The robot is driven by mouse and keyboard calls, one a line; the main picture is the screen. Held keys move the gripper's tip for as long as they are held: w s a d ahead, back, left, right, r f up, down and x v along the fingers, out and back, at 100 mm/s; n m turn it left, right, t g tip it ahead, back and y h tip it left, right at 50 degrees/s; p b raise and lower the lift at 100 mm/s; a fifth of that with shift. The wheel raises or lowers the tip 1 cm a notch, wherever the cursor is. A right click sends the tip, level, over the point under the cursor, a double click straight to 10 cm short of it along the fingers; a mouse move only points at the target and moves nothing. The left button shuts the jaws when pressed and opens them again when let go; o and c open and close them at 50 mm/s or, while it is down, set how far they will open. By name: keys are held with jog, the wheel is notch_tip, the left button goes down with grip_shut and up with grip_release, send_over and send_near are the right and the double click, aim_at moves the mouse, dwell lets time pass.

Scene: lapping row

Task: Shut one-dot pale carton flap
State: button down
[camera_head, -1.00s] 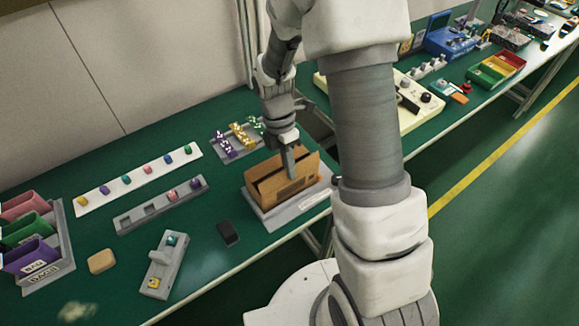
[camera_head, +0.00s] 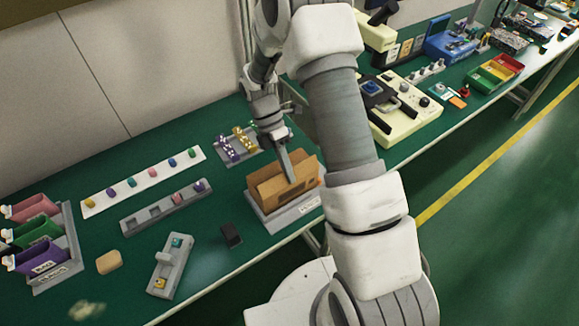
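A tan cardboard carton (camera_head: 276,192) stands in a grey tray (camera_head: 291,217) with a white label on its front, near the table's front edge. Its panels stand up with a narrow gap between them; I cannot make out any dot mark. My gripper (camera_head: 290,180) points down at the carton, tilted. Its fingers show as one narrow grey bar, together, with the tip at the top of the near panel. Whether the tip touches the cardboard cannot be told. Nothing is seen held. My arm hides part of the area right of the carton.
A small black block (camera_head: 231,235) lies left of the carton. A grey rack (camera_head: 167,207) and a white strip (camera_head: 143,181) with coloured pieces lie further left. A tray of purple and yellow pieces (camera_head: 238,143) is behind. A cream machine (camera_head: 410,115) stands right, beyond my arm.

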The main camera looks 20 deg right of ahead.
jog(key=shift+w+a+f+g+h+b, duration=0.1)
jog(key=shift+w+f+g+h+b, duration=0.15)
jog(key=shift+g, duration=0.55)
jog(key=shift+w+f+g+h+b, duration=0.1)
jog(key=shift+f+g+h+b, duration=0.15)
jog(key=shift+g, duration=0.55)
jog(key=shift+w+a+f+g+h+b, duration=0.15)
jog(key=shift+w+g+h+b, duration=0.1)
jog(key=shift+g, duration=0.55)
jog(key=c, duration=1.1)
grip_release()
jog(key=shift+d, duration=0.1)
jog(key=shift+o, duration=0.2)
jog(key=shift+s+r, duration=0.1)
jog(key=shift+r, duration=0.05)
